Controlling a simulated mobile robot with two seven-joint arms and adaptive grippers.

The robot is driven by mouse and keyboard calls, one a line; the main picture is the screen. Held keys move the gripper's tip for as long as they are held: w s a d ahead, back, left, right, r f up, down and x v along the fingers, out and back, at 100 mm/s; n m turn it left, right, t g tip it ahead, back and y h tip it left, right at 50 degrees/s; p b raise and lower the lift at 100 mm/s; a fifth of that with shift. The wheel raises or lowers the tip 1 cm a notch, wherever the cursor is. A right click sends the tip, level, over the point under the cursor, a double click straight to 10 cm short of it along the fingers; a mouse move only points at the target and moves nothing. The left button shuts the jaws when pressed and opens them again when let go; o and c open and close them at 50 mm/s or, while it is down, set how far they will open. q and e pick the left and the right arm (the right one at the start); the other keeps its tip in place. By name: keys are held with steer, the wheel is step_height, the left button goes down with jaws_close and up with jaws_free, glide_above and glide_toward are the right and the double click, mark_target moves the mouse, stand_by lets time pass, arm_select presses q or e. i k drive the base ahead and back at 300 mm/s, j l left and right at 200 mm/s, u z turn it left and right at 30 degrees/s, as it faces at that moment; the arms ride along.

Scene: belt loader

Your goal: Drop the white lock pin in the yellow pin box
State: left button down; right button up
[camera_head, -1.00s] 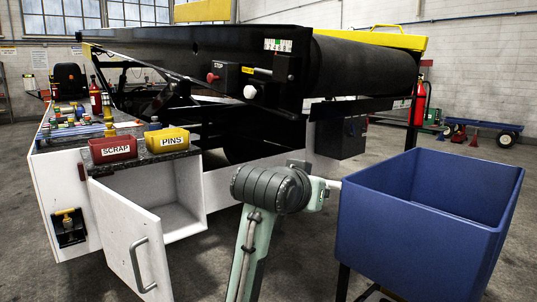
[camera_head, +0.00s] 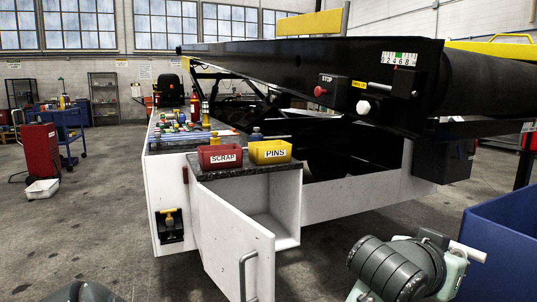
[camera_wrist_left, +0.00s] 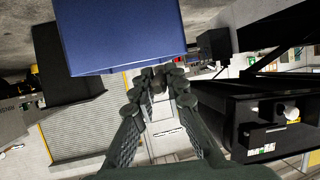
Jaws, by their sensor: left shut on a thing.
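The yellow pin box (camera_head: 270,152), labelled PINS, stands on the dark counter corner, right of the red SCRAP box (camera_head: 219,157). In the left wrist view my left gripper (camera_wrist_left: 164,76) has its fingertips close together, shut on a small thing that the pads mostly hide. I take it for the white lock pin, though its colour is hard to tell. The blue bin (camera_wrist_left: 120,35) is close beyond those fingertips; the pin box is not clear in that view. My right gripper is not in view.
The white cabinet's door (camera_head: 232,240) hangs open below the boxes. The black conveyor (camera_head: 300,75) with its stop button and white knob (camera_head: 363,107) extends behind. The blue bin (camera_head: 500,235) stands at right. Tools and bottles crowd the bench (camera_head: 190,140) behind the boxes.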

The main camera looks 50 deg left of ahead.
mark_target(273, 162)
steer(key=k+j+z, duration=0.1)
steer(key=j, duration=0.3)
steer(key=k+j+z, duration=0.1)
steer(key=j, duration=0.3)
steer(key=k+j+z, duration=0.1)
steer(key=j, duration=0.3)
steer(key=k+j+z, duration=0.1)
steer(key=j, duration=0.3)
steer(key=k+j, duration=0.2)
steer(key=j, duration=0.15)
steer(key=k+j+z, duration=0.15)
steer(key=j, duration=0.2)
steer(key=k+j+z, duration=0.1)
steer(key=j, duration=0.3)
